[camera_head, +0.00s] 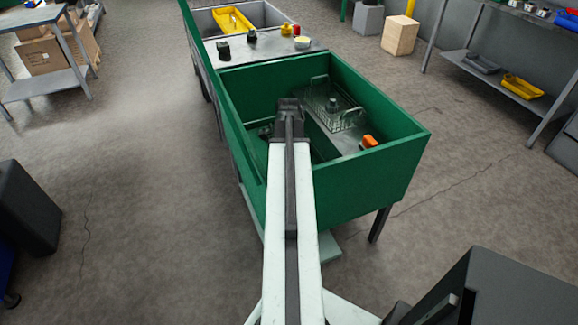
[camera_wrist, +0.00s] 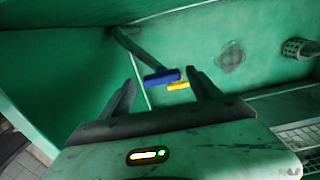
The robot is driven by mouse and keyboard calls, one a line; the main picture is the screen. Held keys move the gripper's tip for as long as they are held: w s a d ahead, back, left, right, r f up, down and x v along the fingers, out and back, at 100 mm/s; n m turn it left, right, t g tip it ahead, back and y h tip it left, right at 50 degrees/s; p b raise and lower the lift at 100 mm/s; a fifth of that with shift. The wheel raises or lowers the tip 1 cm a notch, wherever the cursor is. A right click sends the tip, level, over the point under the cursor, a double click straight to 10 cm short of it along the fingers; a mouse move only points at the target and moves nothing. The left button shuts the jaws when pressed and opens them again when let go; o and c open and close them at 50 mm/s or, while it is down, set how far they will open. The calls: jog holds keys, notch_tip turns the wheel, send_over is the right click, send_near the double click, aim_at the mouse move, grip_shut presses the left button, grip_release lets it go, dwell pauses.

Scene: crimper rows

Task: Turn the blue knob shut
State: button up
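The blue knob (camera_wrist: 162,76) is in the wrist view, a bar-shaped handle on the end of a dark pipe or stem (camera_wrist: 138,50) inside the green basin. A yellow handle (camera_wrist: 178,85) sits just behind and to the right of it. My gripper (camera_wrist: 163,88) is open, its two fingers apart, with the blue knob showing between and slightly beyond the fingertips. I cannot tell whether it touches the knob. In the head view my gripper (camera_head: 290,104) reaches down into the green basin (camera_head: 340,190), and my arm hides the knob there.
In the basin are a wire basket (camera_head: 340,110), an orange item (camera_head: 369,142) and a perforated metal cylinder (camera_wrist: 298,48). A dark round patch (camera_wrist: 231,57) marks the basin floor or wall. The basin walls rise close around my arm. A counter (camera_head: 262,48) with small items lies beyond.

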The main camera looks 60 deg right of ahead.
notch_tip(320, 180, up, 8)
jog(key=p, duration=0.8)
jog(key=shift+f, duration=0.1)
